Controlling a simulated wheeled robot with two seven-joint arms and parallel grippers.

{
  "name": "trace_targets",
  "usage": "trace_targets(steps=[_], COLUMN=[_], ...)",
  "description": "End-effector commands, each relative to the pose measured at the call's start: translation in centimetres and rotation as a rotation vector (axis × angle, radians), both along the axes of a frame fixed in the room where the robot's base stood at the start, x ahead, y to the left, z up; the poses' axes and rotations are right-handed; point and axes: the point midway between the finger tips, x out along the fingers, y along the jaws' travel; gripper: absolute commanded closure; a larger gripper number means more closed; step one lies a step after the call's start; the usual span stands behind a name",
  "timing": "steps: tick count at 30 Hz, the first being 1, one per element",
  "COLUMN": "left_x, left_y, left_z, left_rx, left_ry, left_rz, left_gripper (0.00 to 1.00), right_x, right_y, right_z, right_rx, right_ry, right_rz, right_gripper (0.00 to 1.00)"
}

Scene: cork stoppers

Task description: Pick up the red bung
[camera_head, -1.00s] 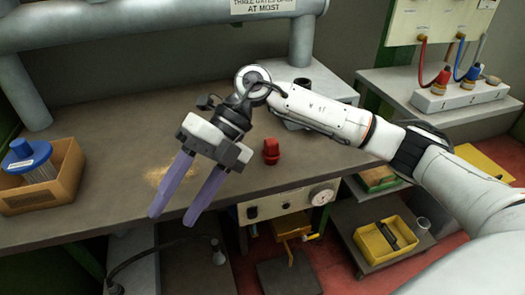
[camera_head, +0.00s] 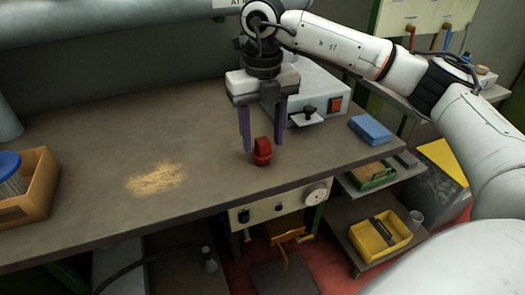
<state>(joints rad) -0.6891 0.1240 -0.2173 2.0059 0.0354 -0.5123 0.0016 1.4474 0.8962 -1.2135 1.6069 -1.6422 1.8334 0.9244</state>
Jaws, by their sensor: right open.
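The red bung (camera_head: 262,152) stands on the grey workbench (camera_head: 110,215) near its front edge, right of the middle. My right gripper (camera_head: 263,148) points straight down over it, with its two purple fingers apart. In the picture one finger is left of the bung and the other is right of it and slightly behind. The fingertips are close to the bung's height, and I cannot tell whether either touches it. My left gripper is out of view.
A blue block (camera_head: 370,130) lies at the bench's right end. A cardboard box (camera_head: 40,190) is at far left. Sawdust (camera_head: 157,178) lies on the otherwise clear middle.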

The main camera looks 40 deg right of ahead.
Motion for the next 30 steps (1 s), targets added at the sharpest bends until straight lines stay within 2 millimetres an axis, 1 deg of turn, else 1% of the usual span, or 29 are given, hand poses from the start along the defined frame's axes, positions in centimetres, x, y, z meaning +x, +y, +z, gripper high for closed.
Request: trace_targets(steps=[1, 3, 7, 10, 16, 17, 18, 22, 30], left_x=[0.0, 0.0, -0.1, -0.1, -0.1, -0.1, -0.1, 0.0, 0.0], left_y=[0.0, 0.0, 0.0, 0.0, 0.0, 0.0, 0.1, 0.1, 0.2], left_z=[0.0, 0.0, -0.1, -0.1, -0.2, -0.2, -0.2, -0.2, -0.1], left_rx=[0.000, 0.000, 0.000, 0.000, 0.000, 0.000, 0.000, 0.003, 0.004], left_ry=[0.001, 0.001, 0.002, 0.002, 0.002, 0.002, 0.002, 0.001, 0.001], left_rz=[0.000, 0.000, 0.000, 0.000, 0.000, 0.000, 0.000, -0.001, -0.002], left_gripper=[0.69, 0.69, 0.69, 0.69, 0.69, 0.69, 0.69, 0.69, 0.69], right_x=[0.0, 0.0, 0.1, 0.1, 0.1, 0.1, 0.1, 0.1, 0.1], right_y=[-0.1, -0.2, -0.2, -0.2, -0.1, -0.1, -0.1, -0.1, -0.1], right_z=[-0.9, -2.0, -3.6, -4.1, -4.1, -4.1, -4.1, -4.1, -3.8], right_rx=[-0.001, -0.001, -0.001, 0.000, 0.000, 0.000, 0.001, 0.001, 0.001], right_ry=[0.004, 0.004, 0.002, 0.002, 0.001, 0.001, 0.001, 0.001, 0.000], right_rz=[-0.001, -0.001, 0.000, 0.001, 0.001, 0.001, 0.001, 0.001, 0.001], right_gripper=[0.52, 0.52, 0.52, 0.52, 0.52, 0.56, 0.62, 0.84, 0.85])
